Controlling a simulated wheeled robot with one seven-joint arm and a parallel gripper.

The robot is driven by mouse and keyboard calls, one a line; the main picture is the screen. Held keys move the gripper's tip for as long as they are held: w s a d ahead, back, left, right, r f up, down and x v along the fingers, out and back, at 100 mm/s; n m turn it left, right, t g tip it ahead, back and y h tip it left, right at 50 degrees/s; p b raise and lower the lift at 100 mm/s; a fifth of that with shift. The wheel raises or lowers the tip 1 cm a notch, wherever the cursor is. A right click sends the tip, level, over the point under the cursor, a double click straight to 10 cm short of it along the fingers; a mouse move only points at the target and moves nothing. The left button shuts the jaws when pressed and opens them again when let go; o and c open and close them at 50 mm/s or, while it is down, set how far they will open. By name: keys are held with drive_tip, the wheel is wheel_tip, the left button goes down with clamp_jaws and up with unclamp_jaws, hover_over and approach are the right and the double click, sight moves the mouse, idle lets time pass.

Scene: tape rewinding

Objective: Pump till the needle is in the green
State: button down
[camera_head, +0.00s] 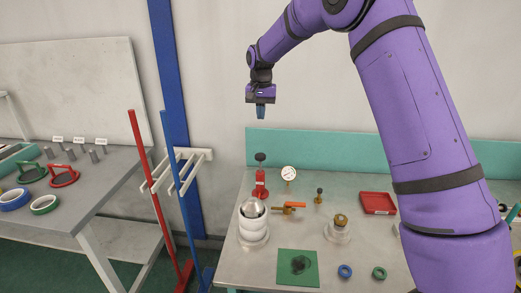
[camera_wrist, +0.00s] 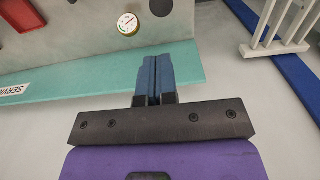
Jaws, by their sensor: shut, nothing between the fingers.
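A red hand pump (camera_head: 260,185) with a black knob (camera_head: 260,157) on top stands upright at the back left of the grey bench. A round white-faced gauge (camera_head: 289,173) stands just right of it; the gauge also shows in the wrist view (camera_wrist: 128,24). Its needle and green zone are too small to read with certainty. My gripper (camera_head: 261,112) points down, high above the pump and apart from it. Its blue fingers (camera_wrist: 153,78) are together and empty in the wrist view.
The bench (camera_head: 230,262) also holds a white stacked container (camera_head: 252,225), an orange-handled valve (camera_head: 290,207), a red tray (camera_head: 377,203), a green mat (camera_head: 297,281) and small rings. A red pole (camera_head: 146,165) and a blue pole (camera_head: 177,165) stand left. Air around my gripper is clear.

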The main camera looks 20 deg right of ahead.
sight(261, 155)
wheel_tip(261, 155, down, 14)
idle(0.8)
drive_tip(key=shift+s+f, duration=0.1)
drive_tip(key=shift+f, duration=2.25)
wheel_tip(261, 155, up, 14)
drive_tip(key=shift+r, duration=0.25)
